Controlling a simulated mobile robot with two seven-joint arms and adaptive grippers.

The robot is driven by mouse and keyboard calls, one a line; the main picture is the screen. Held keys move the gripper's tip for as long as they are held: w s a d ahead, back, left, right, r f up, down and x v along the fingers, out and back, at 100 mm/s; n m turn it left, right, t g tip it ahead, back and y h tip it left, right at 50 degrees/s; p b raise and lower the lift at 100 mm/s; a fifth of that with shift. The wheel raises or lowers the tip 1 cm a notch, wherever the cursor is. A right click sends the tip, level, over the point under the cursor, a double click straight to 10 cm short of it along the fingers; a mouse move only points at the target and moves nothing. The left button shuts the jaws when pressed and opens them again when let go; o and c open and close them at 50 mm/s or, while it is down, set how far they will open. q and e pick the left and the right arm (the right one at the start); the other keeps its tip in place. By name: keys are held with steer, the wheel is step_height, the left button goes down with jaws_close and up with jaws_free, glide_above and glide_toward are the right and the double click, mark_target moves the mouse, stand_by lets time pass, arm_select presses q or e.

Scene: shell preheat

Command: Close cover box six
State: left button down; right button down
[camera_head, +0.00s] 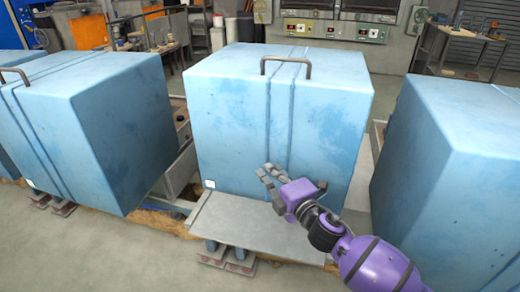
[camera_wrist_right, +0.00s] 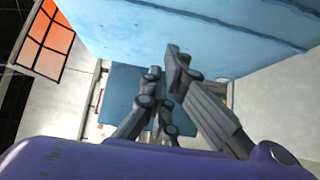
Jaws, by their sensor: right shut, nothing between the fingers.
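A large blue cover box (camera_head: 235,125) with two vertical grooves stands in the middle of the head view. No number is readable on it, so I cannot tell whether it is box six. A dark handle (camera_head: 286,62) is on its top edge, and a small white label (camera_head: 210,184) is at its lower left. My right gripper (camera_head: 266,172) is shut and empty in front of the lower front face; I cannot tell whether it touches. In the right wrist view, its fingers (camera_wrist_right: 166,62) show against the blue face (camera_wrist_right: 130,30). My left gripper is not in view.
A grey metal plate (camera_head: 240,222) lies below the middle box's front. Similar blue boxes stand at the left (camera_head: 95,120) and right (camera_head: 450,170). A gap with metal framework (camera_head: 183,160) separates the left and middle boxes. Control panels (camera_head: 335,30) and workbenches are behind.

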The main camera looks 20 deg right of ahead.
mark_target(261, 150)
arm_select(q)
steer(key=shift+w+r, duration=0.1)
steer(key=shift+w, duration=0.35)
arm_select(e)
steer(key=shift+w+d, duration=0.15)
steer(key=shift+w, duration=2.55)
steer(key=shift+w+d, duration=0.15)
steer(key=shift+w, duration=2.55)
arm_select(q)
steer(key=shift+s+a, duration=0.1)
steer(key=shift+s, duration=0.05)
